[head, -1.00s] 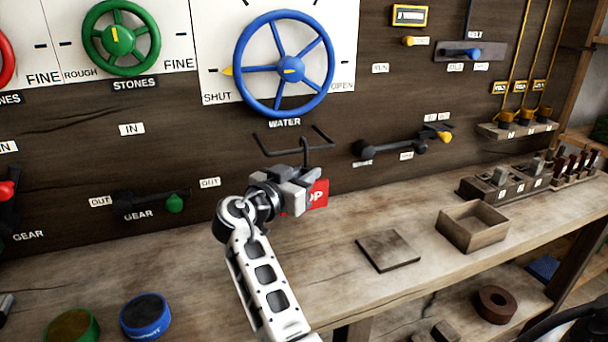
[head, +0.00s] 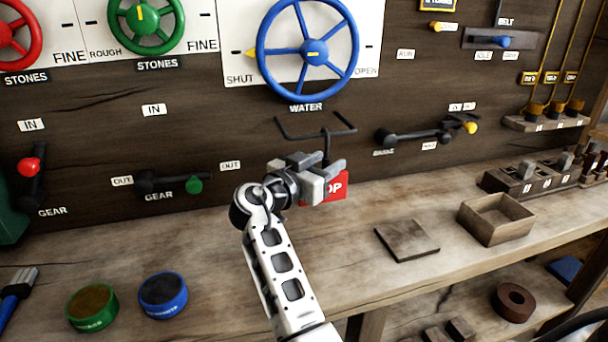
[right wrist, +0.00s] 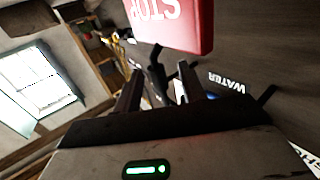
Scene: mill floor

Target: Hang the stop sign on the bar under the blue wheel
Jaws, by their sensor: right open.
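The red stop sign (head: 338,187) shows partly behind my right gripper (head: 328,175), with only "OP" readable. It also fills the top of the right wrist view (right wrist: 172,22), upside down there. The black bar (head: 300,137) juts from the panel under the blue wheel (head: 307,53). A dark upright piece runs from the bar down toward the sign; its exact contact with the bar is too small to tell. My right gripper is open, its fingers close to the sign and just below the bar. My left gripper is out of view.
The bench has a flat wooden block (head: 407,240), an open wooden box (head: 495,218), a green tin (head: 91,308) and a blue tin (head: 163,296). A black lever (head: 412,136) sits right of the bar. Bench room in front of the sign is clear.

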